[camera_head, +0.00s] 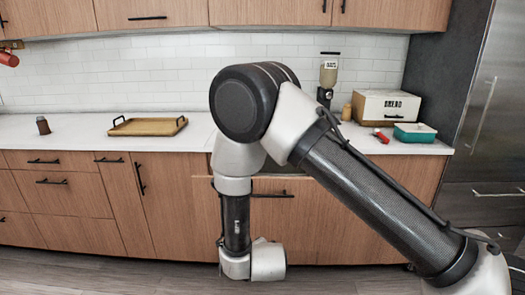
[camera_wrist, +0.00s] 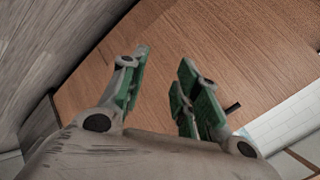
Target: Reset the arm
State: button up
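My arm (camera_head: 345,175) fills the middle of the head view. It rises from the lower right to a dark elbow, then bends down in front of the wooden cabinets (camera_head: 310,230). Its lower end hangs low, below the countertop level and near the floor. My gripper fingers cannot be made out in the head view. In the wrist view my gripper (camera_wrist: 163,60) is open, its two green-padded fingers apart with nothing between them. It faces a wood-grained panel (camera_wrist: 215,45).
The white countertop (camera_head: 80,140) runs behind my arm. On it are a wooden tray (camera_head: 148,127), a small brown jar (camera_head: 43,125), a bread box (camera_head: 386,107), a teal container (camera_head: 414,132), a red item (camera_head: 381,136) and a dispenser (camera_head: 328,75). A fridge (camera_head: 485,110) stands right.

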jog(key=s+r+n+g+y, duration=0.1)
jog(key=s+r+n+g, duration=0.2)
jog(key=s+n+g, duration=0.45)
jog(key=s+d+r+n, duration=0.1)
jog(key=s+d+r, duration=0.3)
jog(key=d+r, duration=0.7)
jog(key=s+d+r+n+t+h, duration=0.1)
jog(key=s+d+r, duration=0.4)
jog(key=d+r, duration=0.7)
jog(key=s+d+r+n+t+h, duration=0.1)
jog(key=s+d+r, duration=0.4)
jog(key=d+r, duration=0.7)
jog(key=shift+s+d, duration=0.25)
jog(key=shift+d, duration=0.8)
jog(key=shift+n, duration=0.25)
